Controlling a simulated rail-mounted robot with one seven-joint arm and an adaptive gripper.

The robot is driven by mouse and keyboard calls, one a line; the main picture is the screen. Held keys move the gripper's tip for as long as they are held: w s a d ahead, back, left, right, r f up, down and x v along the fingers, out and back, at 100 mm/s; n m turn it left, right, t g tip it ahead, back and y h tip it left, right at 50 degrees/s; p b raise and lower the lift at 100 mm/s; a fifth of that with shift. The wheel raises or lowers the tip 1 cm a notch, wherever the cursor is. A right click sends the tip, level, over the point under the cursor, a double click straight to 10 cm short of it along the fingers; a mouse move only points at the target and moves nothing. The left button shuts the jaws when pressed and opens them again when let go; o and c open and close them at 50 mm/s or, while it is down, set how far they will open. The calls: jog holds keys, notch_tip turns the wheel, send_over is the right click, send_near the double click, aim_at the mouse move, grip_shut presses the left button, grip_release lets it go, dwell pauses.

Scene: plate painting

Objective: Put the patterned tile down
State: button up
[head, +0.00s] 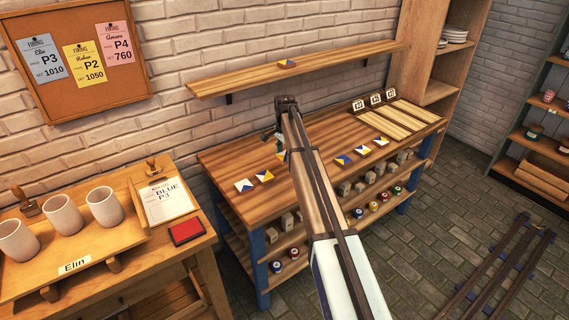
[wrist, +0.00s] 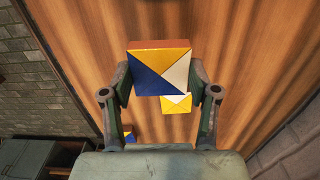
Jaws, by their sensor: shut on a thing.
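The patterned tile (wrist: 160,70), with blue, yellow and cream triangles and a brown edge, is between the two fingers of my gripper (wrist: 160,85) in the wrist view. The fingers are shut on its left and right sides. It looks larger than the tiles below, so it seems held above the wooden table (head: 240,158). In the head view my arm hides most of the gripper and the held tile. A yellow and cream tile (wrist: 176,103) shows on the table just below the held one, and part of another tile (wrist: 128,135) shows further down.
On the table, two tiles (head: 244,185) lie left of my arm and several (head: 361,150) to its right. Pale strips (head: 400,121) with small cards stand at the right end. One tile (head: 287,64) lies on the wall shelf (head: 340,63). A side table (head: 170,262) holds cups.

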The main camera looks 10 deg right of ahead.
aim_at(285, 171)
jog(key=shift+f+p, duration=0.55)
jog(key=shift+f, duration=2.35)
jog(key=o, duration=1.2)
jog(key=shift+f, duration=0.1)
jog(key=shift+o, duration=0.2)
notch_tip(285, 171, up, 12)
jog(key=b, duration=0.3)
